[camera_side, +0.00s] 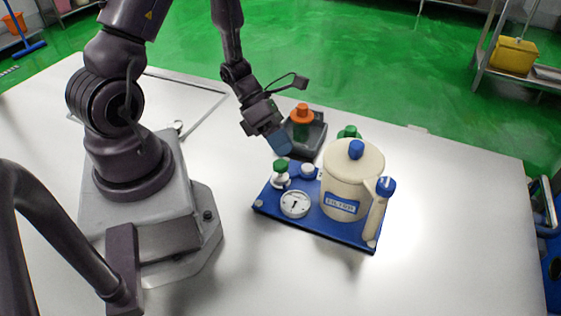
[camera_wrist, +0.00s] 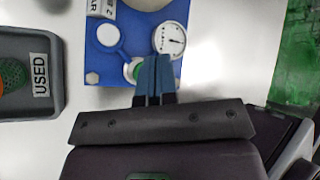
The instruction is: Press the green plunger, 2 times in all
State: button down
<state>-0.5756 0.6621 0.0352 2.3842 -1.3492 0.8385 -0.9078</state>
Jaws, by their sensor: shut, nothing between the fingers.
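The green plunger (camera_side: 281,165) is a green cap on a white stem, at the left part of a blue base plate (camera_side: 327,229). In the wrist view the plunger (camera_wrist: 130,72) is mostly hidden by my fingers, with only a green and white edge showing. My gripper (camera_side: 283,150) has blue fingers. It is just above the plunger in the side view, and I cannot tell whether the tips touch it. In the wrist view the fingers of my gripper (camera_wrist: 160,62) are together and hold nothing.
A cream filter vessel (camera_side: 343,173), a dial gauge (camera_side: 295,204) and a white-topped blue fitting (camera_side: 308,170) share the plate. Another green part (camera_side: 349,131) shows behind the vessel. A grey "USED" tray (camera_wrist: 49,105) with an orange-topped item (camera_side: 302,113) stands behind. The front table is clear.

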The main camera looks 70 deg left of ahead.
jog(key=shift+r, duration=2.25)
jog(key=shift+s+m, duration=0.1)
jog(key=shift+m, duration=0.5)
jog(key=s+r+m+g, duration=0.2)
jog(key=s+m+g, duration=0.1)
jog(key=m, duration=0.5)
notch_tip(320, 180, up, 13)
jog(key=m+t+y, duration=0.1)
jog(key=m+y, duration=0.7)
jog(key=m, duration=1.2)
send_over(281, 161)
jog(key=s+d, duration=0.2)
jog(key=s, duration=0.4)
notch_tip(281, 161, up, 6)
jog(key=s+d+m+t, duration=0.1)
jog(key=d+m+t, duration=0.1)
jog(key=m+t, duration=0.1)
jog(key=shift+s, duration=0.15)
jog(key=shift+r, duration=0.1)
